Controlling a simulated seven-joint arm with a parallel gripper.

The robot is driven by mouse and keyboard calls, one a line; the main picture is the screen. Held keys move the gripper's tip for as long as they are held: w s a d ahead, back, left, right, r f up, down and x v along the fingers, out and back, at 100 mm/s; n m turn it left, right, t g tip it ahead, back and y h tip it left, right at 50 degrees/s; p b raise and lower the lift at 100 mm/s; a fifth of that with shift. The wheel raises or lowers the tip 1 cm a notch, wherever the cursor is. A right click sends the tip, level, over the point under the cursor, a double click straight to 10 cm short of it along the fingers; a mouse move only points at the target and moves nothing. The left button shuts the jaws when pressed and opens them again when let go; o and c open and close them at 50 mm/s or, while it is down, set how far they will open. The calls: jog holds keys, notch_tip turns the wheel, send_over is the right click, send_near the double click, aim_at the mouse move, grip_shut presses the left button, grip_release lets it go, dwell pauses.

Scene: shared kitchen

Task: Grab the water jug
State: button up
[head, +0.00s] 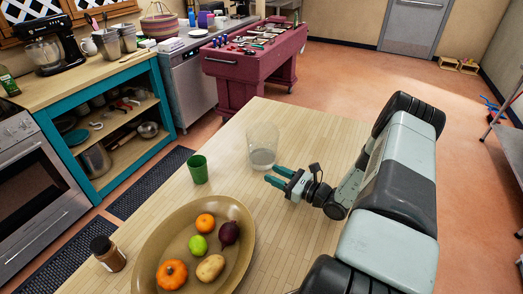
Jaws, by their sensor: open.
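A clear glass jug (262,148) stands upright on the wooden table (330,138), with what looks like a little water at its bottom. My gripper (274,176) comes in from the right, low over the table. Its two teal fingers are open and point left, just in front of the jug's base on the near side. Nothing shows between the fingers. I cannot tell whether a finger touches the jug.
A green cup (198,169) stands left of the jug. A large oval tray (150,243) holds fruit and vegetables nearer to me. A brown jar (108,253) stands at the table's left edge. The tabletop behind the jug is clear.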

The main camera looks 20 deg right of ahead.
aim_at(250, 171)
jog(key=x, duration=1)
jog(key=shift+w+a+f, duration=0.25)
grip_shut()
jog(key=shift+r, duration=0.1)
